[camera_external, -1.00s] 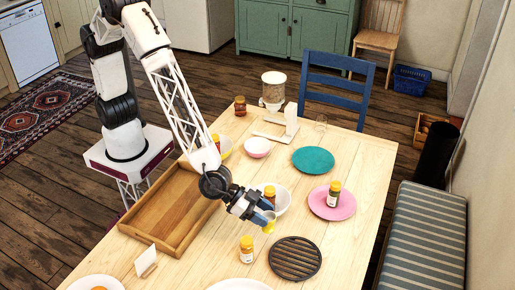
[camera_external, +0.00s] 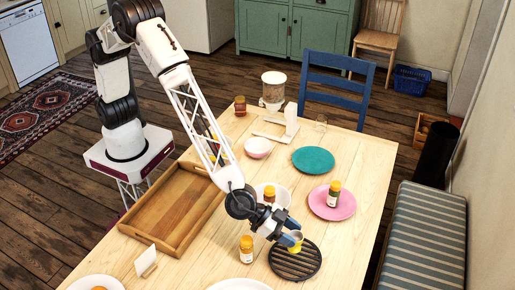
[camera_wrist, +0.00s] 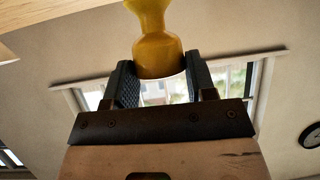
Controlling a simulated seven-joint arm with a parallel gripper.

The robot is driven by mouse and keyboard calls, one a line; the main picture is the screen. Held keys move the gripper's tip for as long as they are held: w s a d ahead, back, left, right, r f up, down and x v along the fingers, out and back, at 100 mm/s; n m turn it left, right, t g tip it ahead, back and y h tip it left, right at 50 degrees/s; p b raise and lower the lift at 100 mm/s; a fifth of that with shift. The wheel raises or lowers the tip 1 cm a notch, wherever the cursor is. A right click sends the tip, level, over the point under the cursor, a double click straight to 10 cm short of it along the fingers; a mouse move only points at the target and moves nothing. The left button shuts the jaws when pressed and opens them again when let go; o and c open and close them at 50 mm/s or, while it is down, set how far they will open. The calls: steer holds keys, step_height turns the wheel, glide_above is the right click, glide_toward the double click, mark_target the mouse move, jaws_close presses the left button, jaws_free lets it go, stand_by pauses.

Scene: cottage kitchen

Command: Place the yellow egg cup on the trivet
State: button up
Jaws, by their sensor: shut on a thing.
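The yellow egg cup (camera_external: 297,237) is held in my gripper (camera_external: 291,232). In the wrist view the egg cup (camera_wrist: 157,42) sits between the two fingers of the gripper (camera_wrist: 160,80), which press on its wider end. The trivet (camera_external: 309,264) is a dark round slatted disc on the table's right front part. In the external view the gripper and egg cup are over the trivet's upper left part. The gap between the egg cup and the trivet is hard to judge.
A jar with an orange lid (camera_external: 246,249) stands left of the trivet. A pink plate (camera_external: 345,207) with a jar is at the back right. A wooden tray (camera_external: 140,223) lies at left. The table right of the trivet is clear.

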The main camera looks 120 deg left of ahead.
steer(key=shift+w, duration=0.1)
steer(key=shift+w+d+f, duration=0.1)
steer(key=shift+w+f, duration=0.05)
steer(key=shift+w, duration=0.2)
steer(key=shift+f, duration=1.6)
steer(key=shift+f, duration=0.15)
steer(key=o, duration=0.9)
steer(key=shift+o, duration=0.2)
steer(key=a+v, duration=0.1)
steer(key=v, duration=1.1)
steer(key=shift+d, duration=0.5)
